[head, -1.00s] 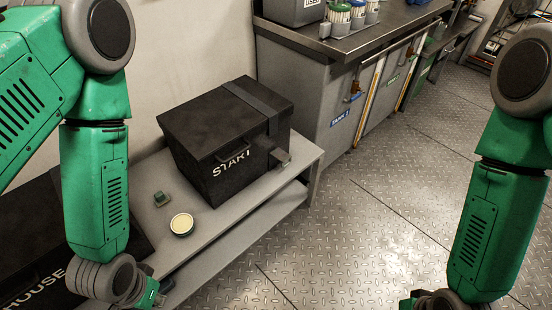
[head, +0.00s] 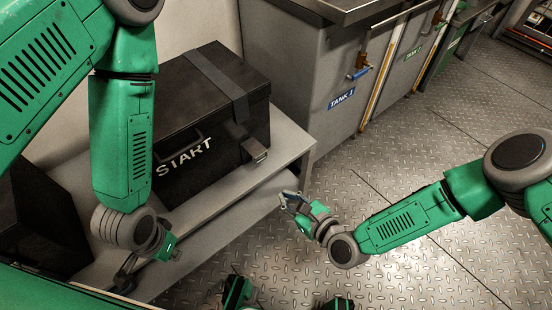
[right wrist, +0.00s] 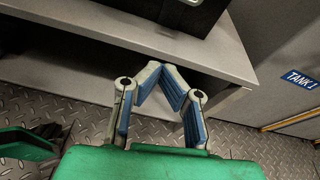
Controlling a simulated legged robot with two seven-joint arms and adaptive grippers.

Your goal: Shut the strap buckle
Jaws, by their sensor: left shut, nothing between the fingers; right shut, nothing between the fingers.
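A black box (head: 170,140) marked START sits on a grey bench. A grey strap (head: 215,82) runs over its lid and down its front. The metal strap buckle (head: 255,150) is at the strap's front end; its lever seems to jut out from the box. My right gripper (head: 288,200) is shut and empty, below and right of the buckle and apart from it. In the right wrist view its blue-padded fingers (right wrist: 160,70) meet at the tips before the bench edge, with the box's lower part above. My left gripper (head: 125,273) is shut and empty, low at the bench's left front.
The grey bench (head: 290,150) has a lower shelf. A second dark box (head: 40,215) stands at the left, partly behind my left arm. A grey cabinet (head: 310,75) labelled TANK 1 stands behind on the right. The metal floor (head: 400,170) right of the bench is clear.

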